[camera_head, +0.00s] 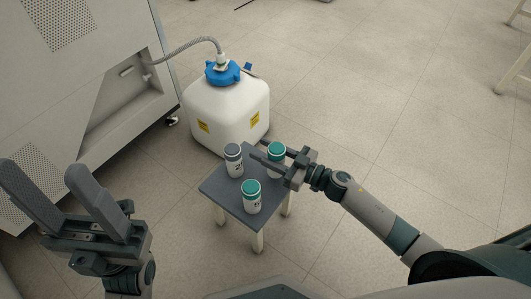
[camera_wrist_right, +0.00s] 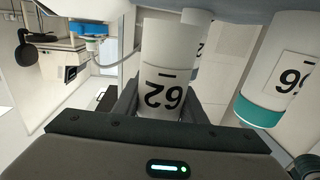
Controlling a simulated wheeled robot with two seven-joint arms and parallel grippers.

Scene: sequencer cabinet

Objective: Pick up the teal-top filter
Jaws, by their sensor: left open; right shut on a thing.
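A white filter with a teal top (camera_head: 277,150) stands at the back right of a small grey table (camera_head: 221,189). My right gripper (camera_head: 260,150) is shut on it, one finger on each side. In the right wrist view the held filter (camera_wrist_right: 165,75) is upside down between the fingers, with a number label; its top is hidden behind the gripper. A second teal-top filter (camera_head: 252,197) stands at the table's front, and it also shows at the right of the wrist view (camera_wrist_right: 272,90). My left gripper (camera_head: 58,188) is open and empty, away from the table at the left.
A grey-top filter (camera_head: 234,161) stands at the table's left, close to the right gripper's fingertips. A white canister (camera_head: 228,110) with a blue cap and grey hose stands behind the table. A grey cabinet (camera_head: 60,90) fills the left.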

